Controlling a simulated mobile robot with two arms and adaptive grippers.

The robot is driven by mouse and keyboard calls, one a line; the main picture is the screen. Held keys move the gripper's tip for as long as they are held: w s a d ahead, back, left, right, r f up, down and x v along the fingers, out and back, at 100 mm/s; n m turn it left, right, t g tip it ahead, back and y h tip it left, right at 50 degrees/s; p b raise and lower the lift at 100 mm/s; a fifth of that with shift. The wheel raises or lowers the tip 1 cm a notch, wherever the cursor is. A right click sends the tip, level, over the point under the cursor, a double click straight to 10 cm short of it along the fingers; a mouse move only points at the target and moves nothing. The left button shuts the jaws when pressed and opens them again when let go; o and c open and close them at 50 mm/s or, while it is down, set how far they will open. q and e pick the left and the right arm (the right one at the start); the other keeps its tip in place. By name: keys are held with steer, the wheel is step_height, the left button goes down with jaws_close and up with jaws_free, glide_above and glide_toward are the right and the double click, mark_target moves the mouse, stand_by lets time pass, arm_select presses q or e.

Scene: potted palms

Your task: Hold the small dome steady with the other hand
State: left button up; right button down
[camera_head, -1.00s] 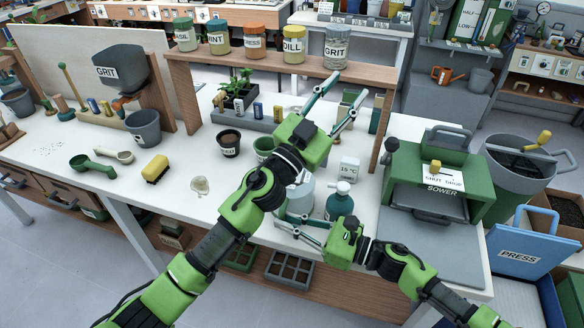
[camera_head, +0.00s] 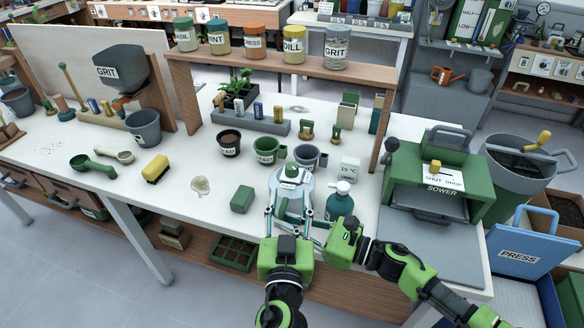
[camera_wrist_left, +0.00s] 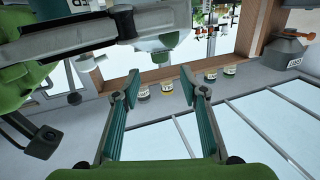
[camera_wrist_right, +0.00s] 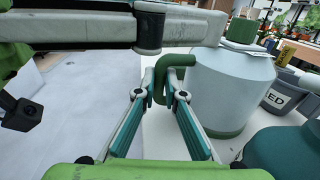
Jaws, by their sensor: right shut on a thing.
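The small dome (camera_head: 291,183) is a pale grey bell shape with a green top, standing near the table's front edge in the head view. In the right wrist view the dome (camera_wrist_right: 230,85) is upright, with a green band at its base. My right gripper (camera_wrist_right: 160,92) is shut on the green hooked handle (camera_wrist_right: 176,61) at the dome's side. In the head view its fingers are partly hidden by my left gripper (camera_head: 289,205). My left gripper is open, its fingers spread in front of the dome in the head view. The left wrist view shows nothing between them.
A teal pump bottle (camera_head: 340,205) stands just right of the dome. A green block (camera_head: 242,199) lies to its left. The green sower (camera_head: 428,187) is farther right.

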mark_target(292, 174)
arm_select(q)
steer(key=w, duration=1)
steer(key=shift+w+d, duration=0.3)
steer(key=shift+w, duration=0.05)
jaws_close()
